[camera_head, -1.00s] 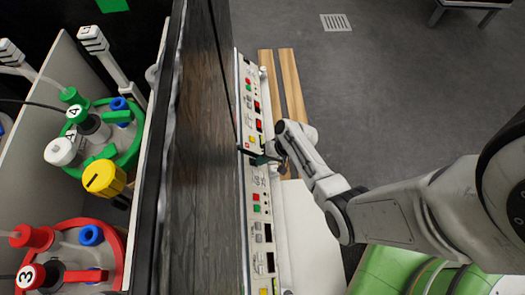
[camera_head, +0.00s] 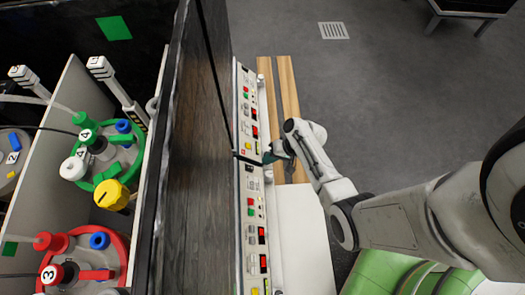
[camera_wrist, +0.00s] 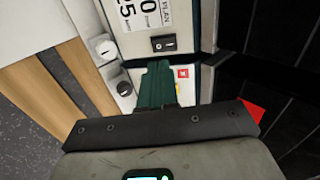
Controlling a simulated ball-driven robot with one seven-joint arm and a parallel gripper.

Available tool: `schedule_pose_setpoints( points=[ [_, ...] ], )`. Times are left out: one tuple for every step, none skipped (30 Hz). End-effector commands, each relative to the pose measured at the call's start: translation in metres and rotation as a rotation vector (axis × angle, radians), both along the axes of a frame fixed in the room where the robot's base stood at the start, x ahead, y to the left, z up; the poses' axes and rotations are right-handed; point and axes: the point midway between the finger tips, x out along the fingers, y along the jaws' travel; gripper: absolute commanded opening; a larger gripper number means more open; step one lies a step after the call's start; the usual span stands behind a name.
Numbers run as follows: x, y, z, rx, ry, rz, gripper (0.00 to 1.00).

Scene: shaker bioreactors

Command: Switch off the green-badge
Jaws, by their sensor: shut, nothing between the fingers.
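A green square badge (camera_head: 114,28) is on the dark surface at the upper left of the head view. A long white control panel (camera_head: 252,205) with red, green and yellow buttons and switches runs along the dark wall. My gripper (camera_head: 270,155) is shut and empty at the panel's middle. In the wrist view its dark green fingers (camera_wrist: 158,85) are close to the panel, below a black O/I rocker switch (camera_wrist: 163,44) and left of a small red square (camera_wrist: 183,72). I cannot tell whether they touch.
A red badge (camera_wrist: 250,110) shows on a dark surface in the wrist view. Behind the dark wall stand a green-ringed vessel (camera_head: 118,150) and a red-ringed vessel (camera_head: 115,255). A wooden strip (camera_head: 288,95) lies beside the panel; open grey floor (camera_head: 400,110) is to the right.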

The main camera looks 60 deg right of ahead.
Motion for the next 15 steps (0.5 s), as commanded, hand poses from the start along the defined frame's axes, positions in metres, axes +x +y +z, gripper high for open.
schedule_pose_setpoints(
  points=[
    [-0.006, -0.005, 0.013, -0.001, 0.000, -0.003, 0.00],
    [-0.009, -0.007, 0.017, -0.001, 0.000, -0.003, 0.00],
    [-0.013, -0.010, 0.023, -0.001, 0.000, -0.003, 0.00],
    [-0.016, -0.013, 0.027, -0.002, 0.000, -0.004, 0.00],
    [-0.018, -0.014, 0.030, -0.001, 0.000, -0.003, 0.00],
    [-0.021, -0.017, 0.034, -0.001, 0.000, -0.002, 0.00],
    [-0.023, -0.018, 0.037, -0.002, 0.000, -0.003, 0.00],
    [-0.024, -0.020, 0.039, -0.002, 0.000, -0.003, 0.00],
    [-0.027, -0.021, 0.042, -0.001, 0.001, -0.003, 0.00],
    [-0.028, -0.022, 0.043, -0.001, 0.002, -0.002, 0.00],
    [-0.029, -0.023, 0.044, -0.001, 0.002, -0.002, 0.00],
    [-0.030, -0.023, 0.045, -0.001, 0.001, -0.003, 0.00],
    [-0.031, -0.024, 0.046, -0.002, 0.001, -0.002, 0.00],
    [-0.031, -0.024, 0.046, -0.002, 0.001, -0.002, 0.00],
    [-0.031, -0.025, 0.047, -0.002, 0.001, -0.002, 0.00]
  ],
)
